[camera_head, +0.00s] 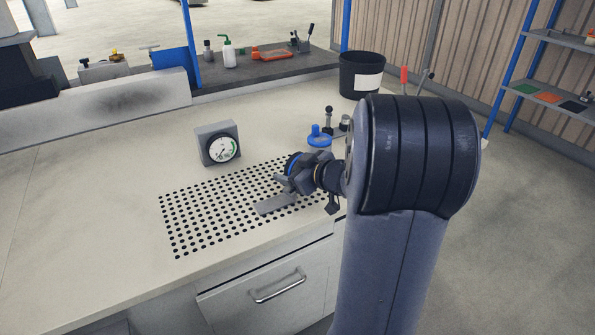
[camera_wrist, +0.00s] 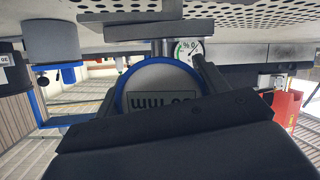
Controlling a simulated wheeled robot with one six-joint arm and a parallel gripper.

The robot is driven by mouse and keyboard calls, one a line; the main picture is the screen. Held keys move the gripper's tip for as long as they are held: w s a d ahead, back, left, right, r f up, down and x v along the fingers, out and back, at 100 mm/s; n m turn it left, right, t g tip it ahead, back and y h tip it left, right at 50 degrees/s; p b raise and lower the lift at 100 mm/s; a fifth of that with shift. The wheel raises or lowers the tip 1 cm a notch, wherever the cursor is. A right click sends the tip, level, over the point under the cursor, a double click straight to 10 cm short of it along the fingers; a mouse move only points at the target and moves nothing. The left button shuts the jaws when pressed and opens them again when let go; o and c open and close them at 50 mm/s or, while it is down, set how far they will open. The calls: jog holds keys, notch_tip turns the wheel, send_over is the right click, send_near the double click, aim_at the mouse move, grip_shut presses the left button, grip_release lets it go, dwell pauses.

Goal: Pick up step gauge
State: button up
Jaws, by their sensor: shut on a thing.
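The step gauge appears to be the round piece with a blue rim and a pale face printed in "mm". It shows at the end of my gripper (camera_head: 297,178) in the head view and close up in the wrist view (camera_wrist: 160,78). My gripper is shut on it, with a dark finger at its right side in the wrist view. The gripper is over the right part of the perforated plate (camera_head: 190,225). The fingers partly hide the piece in the head view. I cannot tell whether it is clear of the plate.
A flat grey bar (camera_head: 277,203) is low beside my gripper. A dial gauge in a grey housing (camera_head: 218,145) stands behind the plate, to the left. A blue-topped item (camera_head: 319,136) stands close behind my gripper. A black bin (camera_head: 361,76) is farther back. The left worktop is clear.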

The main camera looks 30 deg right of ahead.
jog(key=shift+c, duration=0.6)
notch_tip(320, 180, up, 10)
jog(key=p, duration=0.5)
jog(key=shift+r+p, duration=0.1)
jog(key=shift+p, duration=0.2)
notch_tip(320, 180, up, 7)
jog(key=p, duration=0.9)
jog(key=shift+a, duration=0.1)
dwell(0.3)
